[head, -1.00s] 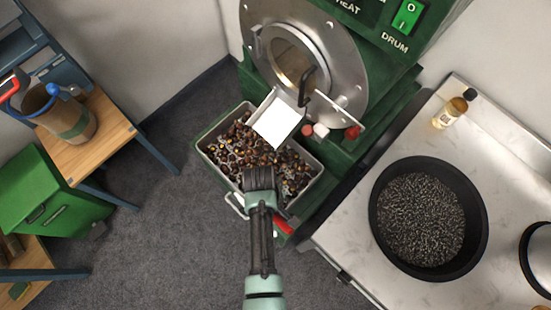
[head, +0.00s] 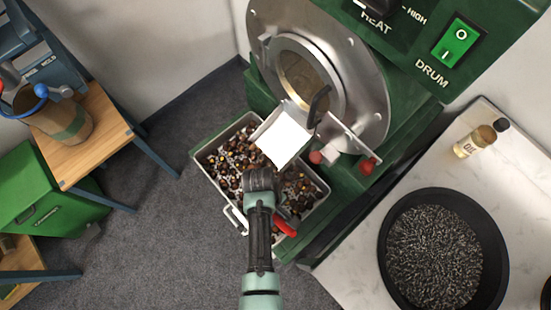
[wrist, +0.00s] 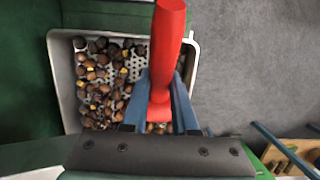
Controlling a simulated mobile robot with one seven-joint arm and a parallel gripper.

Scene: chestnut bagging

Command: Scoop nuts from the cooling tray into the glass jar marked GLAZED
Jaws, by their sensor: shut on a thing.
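The cooling tray (head: 321,185) is a pale metal tray with a perforated floor and many brown nuts, below the green roaster. It also fills the left of the wrist view (wrist: 192,75), its nuts bunched with bare patches between. My gripper (head: 260,180) is over the tray and shut on a red handle (wrist: 168,50), which looks like the scoop's. The handle also shows beside my gripper in the head view (head: 285,227). The scoop's bowl is hidden, so I cannot tell whether it holds nuts. The jar marked GLAZED is not in view.
The roaster's round front (head: 365,80) and a bright white plate (head: 283,140) overhang the tray's back. A black pan (head: 392,245) and an oil bottle (head: 478,140) stand on the right counter. A wooden table (head: 95,150) with a tub is left. Open floor lies between.

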